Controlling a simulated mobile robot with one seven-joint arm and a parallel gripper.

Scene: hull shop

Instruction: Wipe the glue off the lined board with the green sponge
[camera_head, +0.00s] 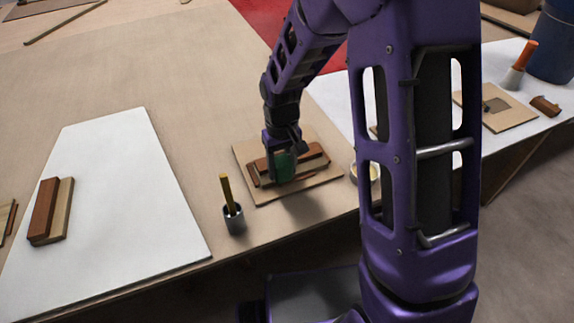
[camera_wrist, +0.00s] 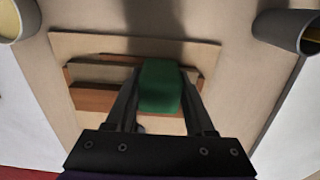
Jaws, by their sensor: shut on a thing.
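My gripper (camera_head: 284,152) is shut on the green sponge (camera_head: 282,167). The sponge also shows between the two fingers in the wrist view (camera_wrist: 160,86). It is over a light wooden board (camera_head: 262,198) with brown wooden strips (camera_head: 315,157) on it. The board also shows in the wrist view (camera_wrist: 200,50), with the strips (camera_wrist: 95,98) beside and behind the fingers. I cannot tell whether the sponge touches the board. No lines or glue can be made out on this board; the sponge and fingers hide part of it.
A grey cup (camera_head: 234,219) with a yellow-handled tool stands just left of the board, near the table edge. A pale container (camera_head: 369,173) stands right, partly behind my arm. Stacked wooden blocks (camera_head: 50,210) lie on a white sheet (camera_head: 125,200). Another board (camera_head: 515,116) lies far right.

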